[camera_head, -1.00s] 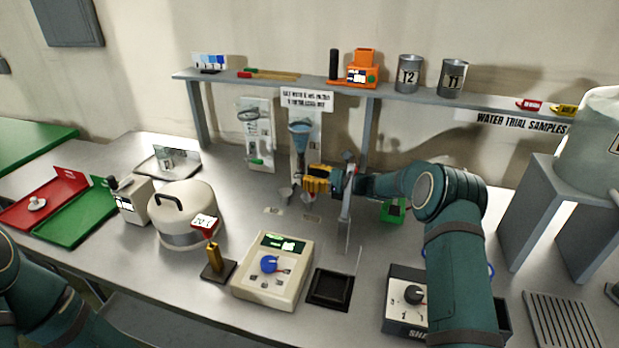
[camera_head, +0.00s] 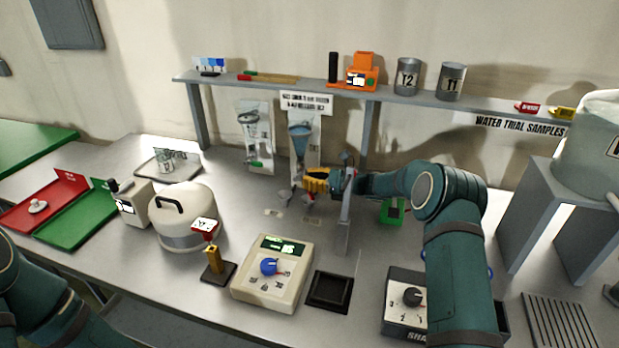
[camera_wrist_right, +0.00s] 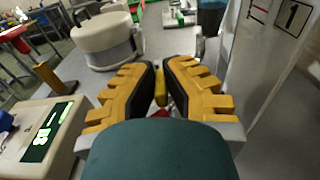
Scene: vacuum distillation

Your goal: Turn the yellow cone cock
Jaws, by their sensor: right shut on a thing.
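The yellow cone cock (camera_wrist_right: 161,88) shows as a small yellow piece between the dark pads of my right gripper in the right wrist view. My right gripper (camera_wrist_right: 160,82) has yellow ribbed fingers and is shut on the cock. In the head view, my right gripper (camera_head: 302,183) is at the lower end of a blue-filled funnel (camera_head: 300,140) on a white back panel. The fingers hide the cock there. A small red piece (camera_wrist_right: 160,112) shows just below the cock in the wrist view. Only part of my left arm shows at the lower left, without its gripper.
A grey shelf (camera_head: 285,85) runs above the work area. A cream device with a blue knob (camera_head: 268,267), a black square pad (camera_head: 330,290) and a round white pot (camera_head: 183,215) stand nearer the front.

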